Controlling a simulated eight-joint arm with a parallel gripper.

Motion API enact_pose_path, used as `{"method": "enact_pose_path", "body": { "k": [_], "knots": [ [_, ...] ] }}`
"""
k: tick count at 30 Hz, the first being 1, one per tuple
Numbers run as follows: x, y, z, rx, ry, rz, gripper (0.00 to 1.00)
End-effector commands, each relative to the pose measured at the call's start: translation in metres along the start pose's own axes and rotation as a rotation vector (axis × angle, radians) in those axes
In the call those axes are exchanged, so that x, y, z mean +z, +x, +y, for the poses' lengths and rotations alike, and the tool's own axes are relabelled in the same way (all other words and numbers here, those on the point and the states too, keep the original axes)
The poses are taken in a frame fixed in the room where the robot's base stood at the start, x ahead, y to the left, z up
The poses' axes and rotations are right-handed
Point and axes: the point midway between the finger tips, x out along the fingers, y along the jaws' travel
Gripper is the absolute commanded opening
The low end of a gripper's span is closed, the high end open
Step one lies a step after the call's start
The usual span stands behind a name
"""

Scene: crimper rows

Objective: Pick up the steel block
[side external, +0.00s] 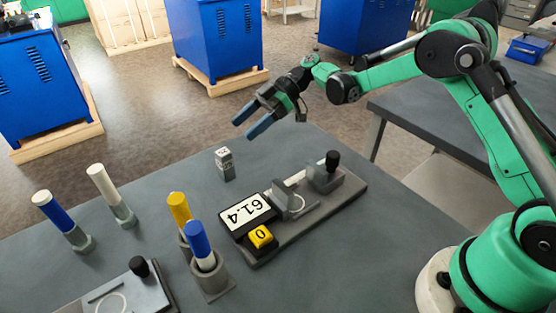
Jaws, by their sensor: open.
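The steel block (225,164) is a small grey upright block with dark markings on its light top. It stands on the grey table, left of the measuring device (290,218). The device has a display (247,215) reading 61.4, a yellow button (261,237) marked 0, upright grey jaws and a black knob. My gripper (249,125) is open and empty, with its two blue-grey fingers pointing down and left. It is in the air, above and to the right of the block in the picture, and apart from it.
A blue-and-white marker (201,245) and a yellow one (180,210) stand in holders at front centre. Another blue-and-white one (56,214) and a white one (105,186) stand at left. A second device (125,295) is at the front edge. Table around the block is clear.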

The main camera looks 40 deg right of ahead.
Motion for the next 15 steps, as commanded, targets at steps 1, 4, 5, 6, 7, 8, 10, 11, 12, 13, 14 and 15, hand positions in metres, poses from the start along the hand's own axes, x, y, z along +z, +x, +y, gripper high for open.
{"method": "enact_pose_path", "body": {
  "k": [1,4,5,6,7,8,10,11,12,13,14,15],
  "knots": [
    [0.007,0.003,0.003,-0.02,-0.046,0.034,0.72],
    [0.015,0.007,0.004,-0.048,-0.123,0.086,0.72],
    [0.017,0.008,0.005,-0.053,-0.138,0.096,0.72],
    [0.018,0.009,0.005,-0.058,-0.155,0.107,0.72],
    [0.019,0.01,0.004,-0.062,-0.163,0.113,0.72],
    [0.019,0.012,0.004,-0.064,-0.168,0.117,0.72],
    [0.019,0.018,0.004,-0.066,-0.174,0.12,0.72],
    [0.018,0.022,0.004,-0.066,-0.174,0.12,0.72],
    [0.018,0.028,0.003,-0.068,-0.175,0.119,0.72],
    [0.017,0.032,0.002,-0.067,-0.174,0.119,0.72],
    [0.017,0.037,0.002,-0.066,-0.174,0.119,0.72],
    [0.016,0.043,0.001,-0.067,-0.174,0.118,0.72]
  ]
}}
